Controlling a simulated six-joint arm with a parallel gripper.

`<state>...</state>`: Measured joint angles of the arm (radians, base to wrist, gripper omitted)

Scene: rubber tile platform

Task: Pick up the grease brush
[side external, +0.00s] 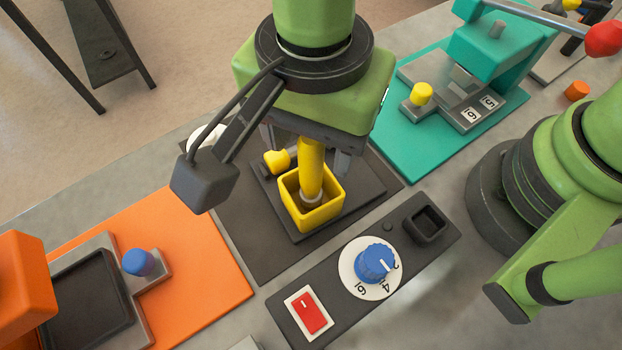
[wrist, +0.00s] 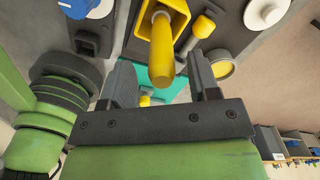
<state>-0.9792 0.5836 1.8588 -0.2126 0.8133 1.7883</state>
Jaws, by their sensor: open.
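The grease brush (side external: 311,168) has a thick yellow handle and stands nearly upright in a square yellow cup (side external: 322,218). Its lower end is inside the cup and mostly hidden. My gripper (side external: 306,152) is above the cup, pointing down, with its fingers apart on either side of the handle's upper part. In the wrist view the brush handle (wrist: 162,55) lies between the two open fingers, with a gap on each side. The handle's top is hidden under my gripper in the side view.
A black control box with a blue dial (side external: 374,262) and red switch (side external: 309,312) lies in front of the cup. A yellow knob (side external: 277,161) is close beside the cup. A teal press (side external: 490,50) stands right and an orange station (side external: 190,270) left.

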